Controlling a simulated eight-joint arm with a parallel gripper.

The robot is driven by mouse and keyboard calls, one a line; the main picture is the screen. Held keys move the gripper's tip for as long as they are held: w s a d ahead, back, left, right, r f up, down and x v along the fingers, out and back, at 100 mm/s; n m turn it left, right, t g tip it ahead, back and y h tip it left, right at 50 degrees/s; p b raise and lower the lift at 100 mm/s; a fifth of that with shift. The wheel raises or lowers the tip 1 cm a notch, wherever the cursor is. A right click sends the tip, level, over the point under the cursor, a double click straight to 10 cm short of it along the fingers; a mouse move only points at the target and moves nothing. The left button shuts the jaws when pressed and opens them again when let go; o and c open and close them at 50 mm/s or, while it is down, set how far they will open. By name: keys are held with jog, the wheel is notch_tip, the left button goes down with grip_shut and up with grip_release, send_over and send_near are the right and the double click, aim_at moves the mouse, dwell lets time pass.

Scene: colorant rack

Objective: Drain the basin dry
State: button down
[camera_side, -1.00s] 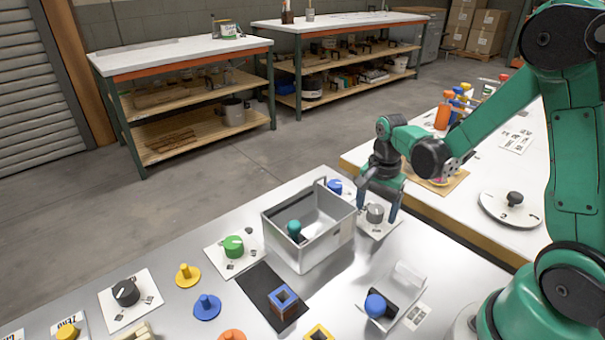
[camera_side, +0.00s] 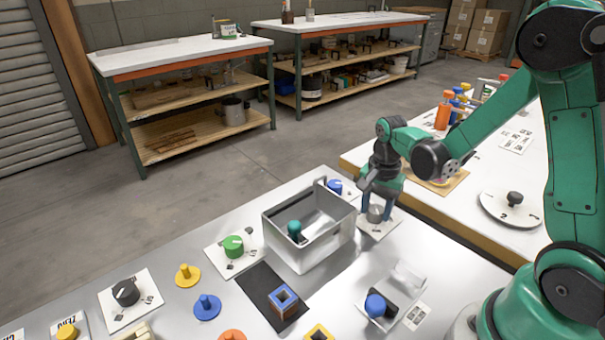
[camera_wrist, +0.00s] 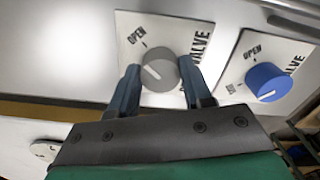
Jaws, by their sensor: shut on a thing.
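The grey basin (camera_side: 285,249) stands on the near table, with a teal-topped object (camera_side: 294,230) inside it. My gripper (camera_side: 375,215) is at the right of the basin, shut on the grey knob (camera_side: 374,214) of a white valve plate. In the wrist view, my two fingers flank the grey knob (camera_wrist: 160,70), and its pointer line aims to the upper left, near the OPEN mark. A blue knob (camera_wrist: 267,82) sits on a neighbouring valve plate at the right. The basin's floor is partly hidden by its near wall.
A green knob (camera_side: 232,245) and a black knob (camera_side: 125,292) stand on plates to the left. Yellow and blue pegs, a dark mat (camera_side: 262,290) and a blue ball-topped piece (camera_side: 376,305) lie in front of the basin. A second white table (camera_side: 470,190) stands behind my arm.

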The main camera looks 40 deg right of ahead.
jog(key=n, duration=0.8)
jog(key=shift+n, duration=0.3)
jog(key=n, duration=0.4)
jog(key=shift+d+n, duration=0.1)
jog(key=shift+n, duration=1.9)
jog(key=shift+c, duration=1.8)
grip_release()
jog(key=shift+r, duration=0.1)
